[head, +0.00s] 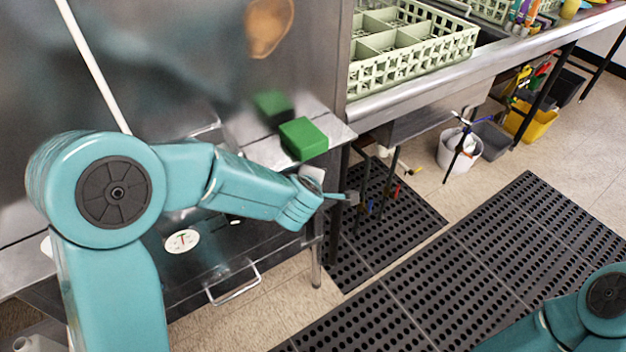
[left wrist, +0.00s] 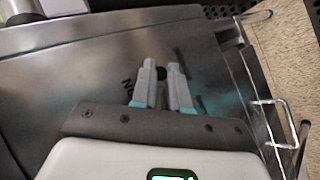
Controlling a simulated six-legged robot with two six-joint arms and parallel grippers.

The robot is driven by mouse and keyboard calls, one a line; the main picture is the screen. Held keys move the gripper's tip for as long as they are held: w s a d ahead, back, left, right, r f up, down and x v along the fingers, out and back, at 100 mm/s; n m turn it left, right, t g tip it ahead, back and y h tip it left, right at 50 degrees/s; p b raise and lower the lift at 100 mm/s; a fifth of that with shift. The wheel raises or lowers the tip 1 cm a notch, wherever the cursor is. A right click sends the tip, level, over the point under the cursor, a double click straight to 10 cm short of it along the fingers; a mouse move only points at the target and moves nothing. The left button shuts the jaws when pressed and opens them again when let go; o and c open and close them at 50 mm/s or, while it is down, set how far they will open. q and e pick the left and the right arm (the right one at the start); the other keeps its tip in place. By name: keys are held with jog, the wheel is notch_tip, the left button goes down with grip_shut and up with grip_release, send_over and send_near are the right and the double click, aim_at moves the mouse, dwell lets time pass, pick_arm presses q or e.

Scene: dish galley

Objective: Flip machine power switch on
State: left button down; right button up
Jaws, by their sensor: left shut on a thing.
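The machine (head: 215,255) is a dark metal panel with a round dial and a handle. In the left wrist view its panel (left wrist: 85,70) fills most of the picture, and lettering that looks like "ON" (left wrist: 128,84) sits just left of my fingers. My left gripper (left wrist: 161,71) is at the panel, shut on a small dark switch (left wrist: 161,74) between the fingertips. The fingers hide most of the switch, so I cannot tell its position. My right gripper is out of view.
A green block (head: 303,138) lies on the metal ledge above the machine. Pale green dish racks (head: 415,45) stand on the counter. A white bucket (head: 455,148) and a yellow bin (head: 532,120) stand below. Black perforated mats (head: 480,260) cover the open floor at right.

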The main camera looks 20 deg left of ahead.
pick_arm(q)
jog(key=c, duration=1.1)
grip_release()
jog(key=shift+s+r, duration=0.1)
jog(key=shift+s+d+r+b, duration=0.3)
jog(key=shift+s+d+b, duration=0.1)
jog(key=shift+s, duration=1.95)
jog(key=shift+s+d+r+b, duration=0.3)
jog(key=shift+s+d+b, duration=0.05)
jog(key=shift+s, duration=1.95)
jog(key=shift+s+d+r+b, duration=0.3)
jog(key=shift+s+d+b, duration=0.1)
jog(key=shift+s, duration=1.95)
